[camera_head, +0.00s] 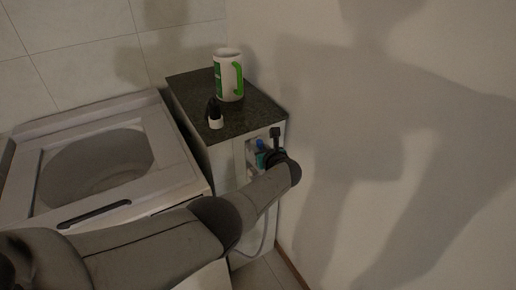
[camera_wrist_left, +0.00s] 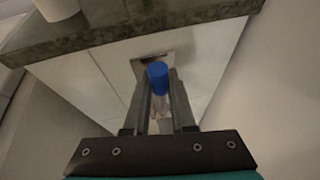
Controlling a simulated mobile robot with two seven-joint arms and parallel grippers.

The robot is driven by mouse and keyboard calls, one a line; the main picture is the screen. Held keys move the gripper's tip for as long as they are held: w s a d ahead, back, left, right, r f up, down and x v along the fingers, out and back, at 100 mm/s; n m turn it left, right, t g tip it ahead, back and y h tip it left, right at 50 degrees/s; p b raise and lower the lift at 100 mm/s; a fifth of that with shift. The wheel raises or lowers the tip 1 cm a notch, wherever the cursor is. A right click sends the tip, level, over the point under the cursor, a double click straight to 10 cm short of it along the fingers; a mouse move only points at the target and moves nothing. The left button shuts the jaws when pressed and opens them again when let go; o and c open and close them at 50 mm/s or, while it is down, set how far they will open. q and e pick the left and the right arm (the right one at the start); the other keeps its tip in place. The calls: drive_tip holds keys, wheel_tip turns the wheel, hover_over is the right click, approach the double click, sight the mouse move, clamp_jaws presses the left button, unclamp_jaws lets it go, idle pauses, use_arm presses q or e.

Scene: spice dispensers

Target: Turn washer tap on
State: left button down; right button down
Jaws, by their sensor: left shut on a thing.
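The washer tap (camera_wrist_left: 158,76) shows as a blue knob with a pale body below it, at the front of a white cabinet (camera_wrist_left: 95,72). My left gripper (camera_wrist_left: 157,88) is shut on the tap, with one finger on each side of the blue knob. In the head view the blue part (camera_head: 260,144) shows only as a small patch. My left wrist and forearm hide most of the gripper and tap there. How far the knob is turned cannot be told. My right gripper is not in view.
The cabinet's dark stone top (camera_head: 184,92) overhangs the tap. A white mug with a green handle (camera_head: 227,78) and a small black-and-white bottle (camera_head: 215,118) stand on it. A washing machine (camera_head: 25,160) stands left. A bare wall (camera_head: 430,120) is close on the right.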

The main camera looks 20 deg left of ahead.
use_arm(q)
drive_tip(key=shift+w+r, duration=0.15)
idle(0.5)
drive_tip(key=c, duration=0.9)
unclamp_jaws()
drive_tip(key=shift+w, duration=0.1)
drive_tip(key=shift+c, duration=0.2)
drive_tip(key=shift+o, duration=0.9)
drive_tip(key=shift+d, duration=0.1)
drive_tip(key=shift+s+d+r+p, duration=0.15)
drive_tip(key=shift+s+d+p, duration=0.15)
drive_tip(key=shift+s+p, duration=0.3)
drive_tip(key=p+v, duration=0.8)
drive_tip(key=v, duration=0.6)
